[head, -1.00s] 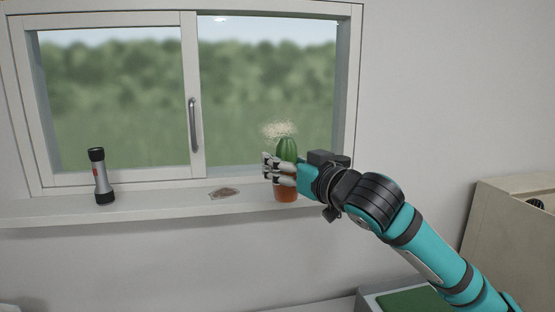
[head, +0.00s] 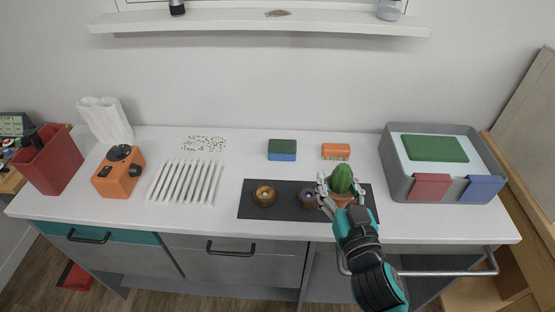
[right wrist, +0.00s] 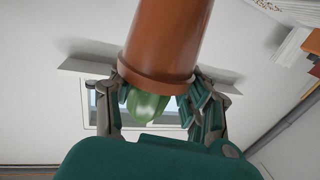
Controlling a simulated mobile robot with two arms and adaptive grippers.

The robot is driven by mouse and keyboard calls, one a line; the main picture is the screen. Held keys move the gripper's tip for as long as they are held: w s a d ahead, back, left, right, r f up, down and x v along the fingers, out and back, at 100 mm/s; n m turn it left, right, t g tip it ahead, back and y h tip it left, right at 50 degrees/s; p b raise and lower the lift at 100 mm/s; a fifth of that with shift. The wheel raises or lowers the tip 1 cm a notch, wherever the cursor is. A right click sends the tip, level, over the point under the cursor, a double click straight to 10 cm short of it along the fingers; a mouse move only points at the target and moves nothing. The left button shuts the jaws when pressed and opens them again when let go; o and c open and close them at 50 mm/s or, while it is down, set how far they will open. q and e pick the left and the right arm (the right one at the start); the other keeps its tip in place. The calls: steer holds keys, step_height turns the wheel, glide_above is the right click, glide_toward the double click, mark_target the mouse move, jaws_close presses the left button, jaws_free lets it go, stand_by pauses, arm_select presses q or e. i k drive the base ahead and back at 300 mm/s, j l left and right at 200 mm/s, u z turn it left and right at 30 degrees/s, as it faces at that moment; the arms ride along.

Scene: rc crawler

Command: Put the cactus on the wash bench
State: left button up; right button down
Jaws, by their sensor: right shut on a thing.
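The cactus (head: 342,178) is green and sits in an orange-brown pot. My right gripper (head: 341,194) is shut around the pot. In the head view it shows over the right end of a dark mat on the white-topped wash bench (head: 235,142). In the right wrist view the pot (right wrist: 168,45) fills the upper middle, with the fingers on both sides near its rim and a bit of the green cactus (right wrist: 148,105) showing. Whether the pot's base touches the mat or hangs above it, I cannot tell. My left gripper is not in view.
The dark mat (head: 282,212) holds a golden-brown round item (head: 264,195) and a dark round item (head: 307,196), close left of the pot. Behind are a green-and-blue sponge (head: 282,150) and an orange brush (head: 336,151). A grey tub (head: 397,180) stands right, a white rack (head: 184,183) left.

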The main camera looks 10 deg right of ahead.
mark_target(85, 191)
steer(key=i+j+z, duration=0.1)
steer(key=j+z, duration=0.65)
steer(key=j, duration=0.8)
steer(key=j+z, duration=0.1)
steer(key=j, duration=0.55)
steer(key=k+j, duration=0.1)
steer(key=j, duration=0.55)
steer(key=j+z, duration=0.1)
steer(key=j, duration=0.55)
steer(key=k+j+z, duration=0.1)
steer(key=j, duration=0.5)
steer(key=k+j, duration=0.1)
steer(key=j, duration=0.55)
